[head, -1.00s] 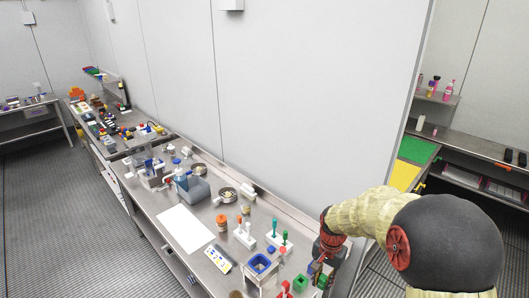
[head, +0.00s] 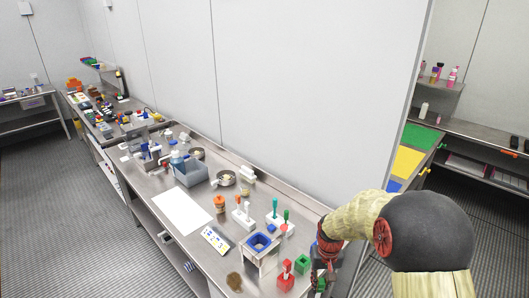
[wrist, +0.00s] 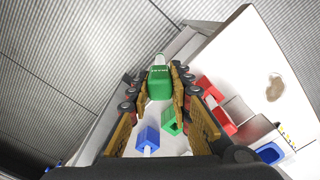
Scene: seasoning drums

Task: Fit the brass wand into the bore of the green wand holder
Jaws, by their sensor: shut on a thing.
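My gripper (wrist: 163,84) is shut on a green, labelled, block-like piece (wrist: 160,84) with a pale round end sticking out past it. I see no clear brass colour on it. In the head view my gripper (head: 322,272) is at the bench's lower right, and a bit of green shows there (head: 320,284). A green block with an opening (head: 302,263), likely the green wand holder, stands just left of my gripper. A green piece with a dark opening also shows between my fingers in the wrist view (wrist: 171,122), apart from the held piece. The opening's inside is hidden.
A red holder (head: 286,277) stands left of the green one. A blue block (wrist: 148,138) shows low in the wrist view. A white stand with a blue-rimmed opening (head: 261,243), a brown patch (head: 234,282) and upright-handled tools (head: 276,211) are nearby. A white sheet (head: 183,212) lies farther left.

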